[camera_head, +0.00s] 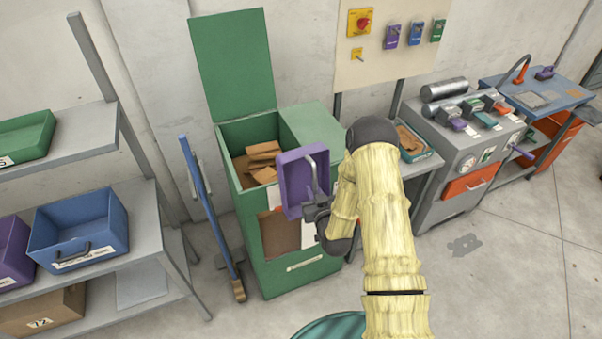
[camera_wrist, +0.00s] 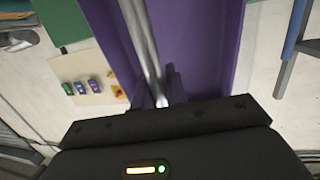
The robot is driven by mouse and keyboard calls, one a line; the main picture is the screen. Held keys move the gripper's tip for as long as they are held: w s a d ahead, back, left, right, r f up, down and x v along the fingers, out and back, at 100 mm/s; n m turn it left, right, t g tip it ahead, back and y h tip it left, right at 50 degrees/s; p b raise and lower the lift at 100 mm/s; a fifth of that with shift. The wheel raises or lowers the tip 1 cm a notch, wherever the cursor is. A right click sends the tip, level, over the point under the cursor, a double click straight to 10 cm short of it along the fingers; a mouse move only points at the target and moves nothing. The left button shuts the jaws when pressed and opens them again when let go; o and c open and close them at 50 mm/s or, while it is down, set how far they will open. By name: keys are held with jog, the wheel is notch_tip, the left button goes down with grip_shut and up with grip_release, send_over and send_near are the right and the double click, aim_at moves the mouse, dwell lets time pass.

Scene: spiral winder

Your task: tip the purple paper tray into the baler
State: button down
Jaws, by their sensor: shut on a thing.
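The purple paper tray (camera_head: 295,178) is held up on its side at the right front of the green baler in the head view. My gripper (camera_head: 318,208) is shut on the tray's grey bar handle. In the wrist view the purple tray (camera_wrist: 205,50) fills the upper middle, and the handle runs between my gripper's fingers (camera_wrist: 160,90). The green baler (camera_head: 300,270) has its lid (camera_head: 232,65) standing open. Brown paper or cardboard pieces (camera_head: 263,155) lie in its open left part. I cannot tell whether the tray touches the baler.
A shelf at the left holds a green tray (camera_head: 25,138), a blue tray (camera_head: 80,230) and another purple tray (camera_head: 14,250). A blue post (camera_head: 208,205) stands left of the baler. A grey machine (camera_head: 460,150) stands at the right.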

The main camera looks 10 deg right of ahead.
notch_tip(320, 180, down, 15)
jog(key=s+d+m+h+b, duration=0.1)
jog(key=s+d+h+b, duration=0.1)
jog(key=b, duration=0.7)
jog(key=shift+s+d+r+b, duration=0.2)
jog(key=shift+s+d+b, duration=0.1)
jog(key=shift+d, duration=0.05)
